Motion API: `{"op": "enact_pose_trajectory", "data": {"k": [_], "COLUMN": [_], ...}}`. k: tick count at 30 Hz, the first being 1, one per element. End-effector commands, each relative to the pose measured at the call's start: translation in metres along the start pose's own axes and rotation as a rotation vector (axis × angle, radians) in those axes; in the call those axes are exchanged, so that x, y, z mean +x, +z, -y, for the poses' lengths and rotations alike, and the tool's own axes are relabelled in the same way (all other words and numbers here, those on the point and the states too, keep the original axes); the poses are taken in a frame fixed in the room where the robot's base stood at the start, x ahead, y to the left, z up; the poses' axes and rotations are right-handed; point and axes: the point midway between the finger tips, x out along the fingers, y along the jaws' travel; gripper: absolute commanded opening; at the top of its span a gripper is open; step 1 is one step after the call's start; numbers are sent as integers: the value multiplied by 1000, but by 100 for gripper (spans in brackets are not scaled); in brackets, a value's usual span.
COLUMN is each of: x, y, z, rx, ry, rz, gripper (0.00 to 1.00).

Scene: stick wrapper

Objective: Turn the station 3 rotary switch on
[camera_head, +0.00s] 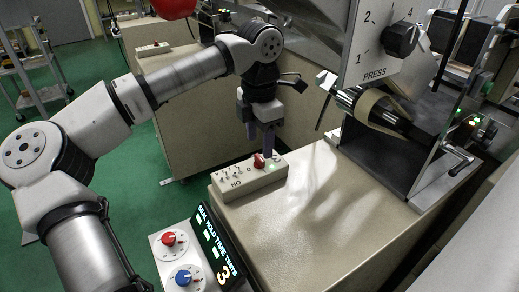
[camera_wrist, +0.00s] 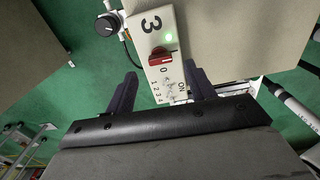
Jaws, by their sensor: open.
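The station 3 switch box (camera_wrist: 146,17) is a pale narrow box marked "3", "0" and "ON" in the wrist view. Its red rotary switch (camera_wrist: 162,57) has a handle lying roughly across the box; I cannot tell its exact setting. A green light (camera_wrist: 169,38) glows beside it. In the wrist view, my gripper's fingers (camera_wrist: 162,68) are apart on either side of the box.
A panel (camera_head: 375,45) with a black knob stands at the upper right. A console (camera_head: 215,262) with red and blue knobs, marked "3", is at the lower front. The pale machine top (camera_head: 330,215) is clear.

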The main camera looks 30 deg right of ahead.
Motion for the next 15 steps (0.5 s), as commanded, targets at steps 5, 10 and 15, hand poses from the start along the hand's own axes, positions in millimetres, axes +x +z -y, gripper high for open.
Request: {"op": "enact_pose_trajectory", "data": {"k": [5, 10, 15], "x": [-45, -76, -92], "y": [1, 0, 0], "z": [0, 0, 0], "rx": [0, -1, 0], "ry": [3, 1, 0], "rz": [1, 1, 0], "gripper": [55, 55, 55]}}
